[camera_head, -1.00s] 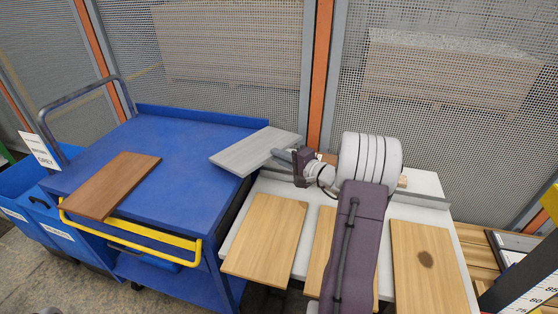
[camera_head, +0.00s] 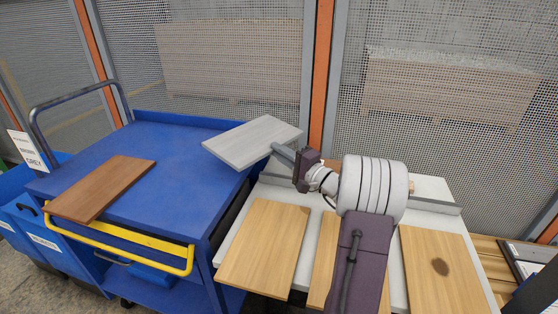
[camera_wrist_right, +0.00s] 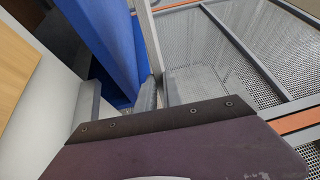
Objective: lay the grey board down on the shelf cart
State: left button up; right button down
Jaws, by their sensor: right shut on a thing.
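The grey board (camera_head: 250,141) is held up in the air in the head view, roughly level, over the right edge of the blue shelf cart (camera_head: 185,148) and the gap beside the white table. My right gripper (camera_head: 284,154) is shut on the board's right-hand end. A brown board (camera_head: 102,188) lies flat on the left part of the cart top, partly over its front edge. The middle of the cart top is bare. In the right wrist view the gripper (camera_wrist_right: 117,103) shows with blue cart surfaces beyond it. My left gripper is not in view.
Light wooden boards, one with a dark spot (camera_head: 440,267), lie on the white table (camera_head: 318,245) right of the cart. The cart has a yellow front handle (camera_head: 130,243) and a grey push bar (camera_head: 78,92). Blue bins (camera_head: 45,240) stand left. A mesh fence (camera_head: 235,60) runs behind.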

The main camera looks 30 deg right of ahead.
jog(key=shift+r, duration=0.2)
jog(key=shift+r, duration=0.15)
notch_tip(320, 180, up, 6)
jog(key=p, duration=0.2)
jog(key=shift+p, duration=0.4)
